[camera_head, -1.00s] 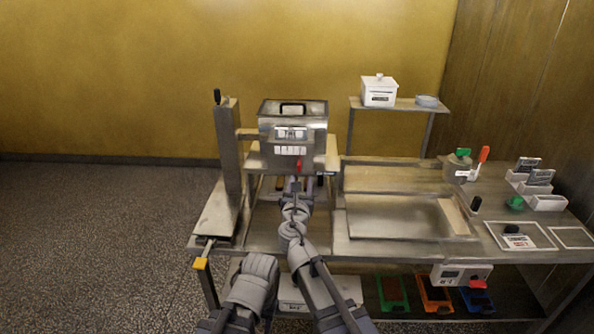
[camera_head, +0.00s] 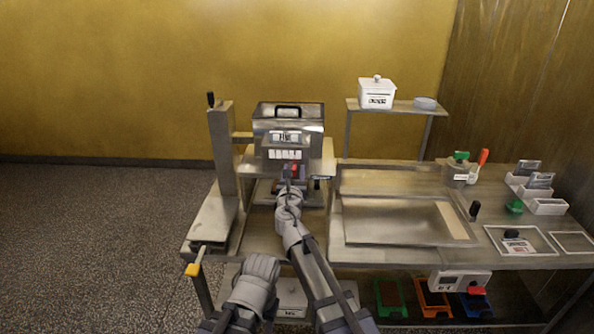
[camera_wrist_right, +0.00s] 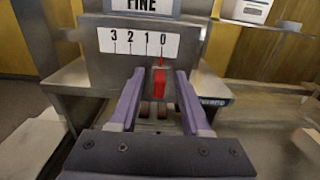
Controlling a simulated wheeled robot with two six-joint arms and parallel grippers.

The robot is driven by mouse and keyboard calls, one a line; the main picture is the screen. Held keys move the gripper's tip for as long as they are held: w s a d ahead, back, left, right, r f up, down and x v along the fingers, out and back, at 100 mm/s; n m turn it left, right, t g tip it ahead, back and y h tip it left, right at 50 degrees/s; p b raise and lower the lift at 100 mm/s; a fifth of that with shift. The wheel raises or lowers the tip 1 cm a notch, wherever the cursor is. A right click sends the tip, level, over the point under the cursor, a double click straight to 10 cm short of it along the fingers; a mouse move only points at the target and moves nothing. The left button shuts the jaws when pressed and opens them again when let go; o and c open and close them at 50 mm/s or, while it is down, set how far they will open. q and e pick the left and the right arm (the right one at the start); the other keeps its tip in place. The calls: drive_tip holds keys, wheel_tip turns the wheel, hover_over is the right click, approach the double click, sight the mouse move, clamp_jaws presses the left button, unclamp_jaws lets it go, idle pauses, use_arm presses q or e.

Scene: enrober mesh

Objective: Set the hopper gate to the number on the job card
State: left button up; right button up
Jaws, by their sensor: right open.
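The steel hopper (camera_head: 289,117) stands on the bench's left part, with a white number scale (camera_head: 285,154) on its front. In the right wrist view the scale (camera_wrist_right: 138,42) reads 3, 2, 1, 0 from left to right. The red gate handle (camera_wrist_right: 161,90) hangs below it, its thin pointer at 0. My right gripper (camera_wrist_right: 160,98) is open, with one finger on each side of the handle; I cannot tell whether they touch it. It shows in the head view (camera_head: 292,174). A white card (camera_head: 517,246) lies in a frame at right, its print unreadable. My left gripper is out of view.
A plate reading FINE (camera_wrist_right: 142,5) sits above the scale. A steel post (camera_head: 222,143) stands left of the hopper. A shallow steel tray (camera_head: 345,222) lies right of my right arm.

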drive_tip(key=shift+c, duration=0.3)
clamp_jaws()
idle(1.1)
